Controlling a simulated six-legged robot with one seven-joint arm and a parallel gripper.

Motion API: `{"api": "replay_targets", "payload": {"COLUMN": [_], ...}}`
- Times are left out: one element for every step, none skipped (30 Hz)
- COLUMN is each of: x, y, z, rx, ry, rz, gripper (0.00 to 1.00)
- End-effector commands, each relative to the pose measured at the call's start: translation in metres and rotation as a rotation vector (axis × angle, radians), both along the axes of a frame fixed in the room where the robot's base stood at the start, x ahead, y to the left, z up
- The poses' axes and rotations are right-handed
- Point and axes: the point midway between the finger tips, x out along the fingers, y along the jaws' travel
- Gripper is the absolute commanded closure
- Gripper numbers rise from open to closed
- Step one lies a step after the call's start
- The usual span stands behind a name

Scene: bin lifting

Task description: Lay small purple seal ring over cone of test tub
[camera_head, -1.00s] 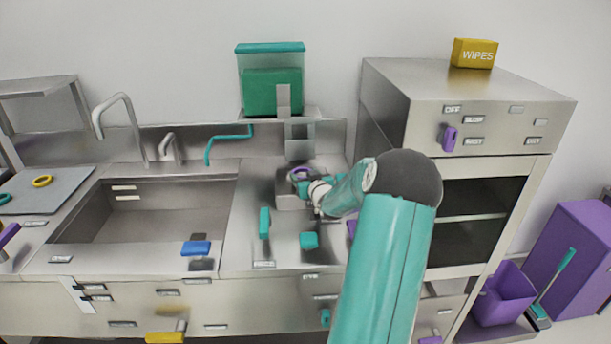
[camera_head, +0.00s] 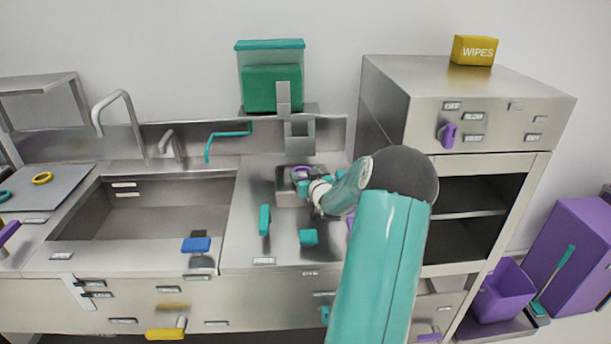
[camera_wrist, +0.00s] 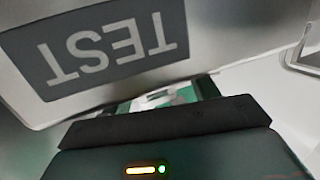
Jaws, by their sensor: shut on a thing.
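The small purple seal ring (camera_head: 301,172) shows at the tip of my gripper (camera_head: 302,182) in the head view. My gripper is shut on it, just above or at the grey metal test tub (camera_head: 287,200) on the right-hand counter. In the wrist view the tub's wall (camera_wrist: 215,30) fills the top, with an upside-down TEST label (camera_wrist: 110,50). My gripper (camera_wrist: 165,98) shows below the label, close to the tub. The cone is not visible, and I cannot tell whether the ring is around it. The ring is not clear in the wrist view.
A teal-lidded container (camera_head: 271,80) with green contents stands behind the tub. A teal upright handle (camera_head: 264,220) and a teal block (camera_head: 308,237) are in front on the counter. The sink (camera_head: 140,215) lies to the left, a steel cabinet (camera_head: 470,105) to the right.

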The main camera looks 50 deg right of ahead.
Motion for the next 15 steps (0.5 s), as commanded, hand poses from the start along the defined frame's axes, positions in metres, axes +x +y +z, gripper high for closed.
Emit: {"api": "replay_targets", "payload": {"x": [-0.0003, -0.0003, -0.0003, -0.0003, -0.0003, -0.0003, -0.0003, -0.0003, -0.0004, -0.0004, -0.0004, -0.0004, -0.0004, -0.0006, -0.0012], "y": [0.0006, 0.0007, 0.0008, 0.0008, 0.0009, 0.0009, 0.0010, 0.0011, 0.0011, 0.0011, 0.0011, 0.0012, 0.0013, 0.0015, 0.0018], "z": [-0.0030, -0.0032, -0.0034, -0.0035, -0.0037, -0.0039, -0.0041, -0.0042, -0.0044, -0.0046, -0.0047, -0.0049, -0.0052, -0.0053, -0.0053], "rx": [0.004, 0.004, 0.004, 0.005, 0.005, 0.005, 0.005, 0.005, 0.006, 0.006, 0.006, 0.007, 0.007, 0.007, 0.008], "ry": [0.003, 0.003, 0.003, 0.004, 0.004, 0.004, 0.004, 0.005, 0.004, 0.004, 0.004, 0.005, 0.005, 0.005, 0.006], "rz": [0.001, 0.001, 0.001, 0.001, 0.001, 0.001, 0.001, 0.001, 0.000, 0.000, 0.000, 0.001, 0.001, 0.001, 0.001], "gripper": [0.62, 0.62, 0.34, 0.28, 0.22, 0.15, 0.15, 0.15, 0.15, 0.15, 0.15, 0.15, 0.15, 0.15, 0.15]}}
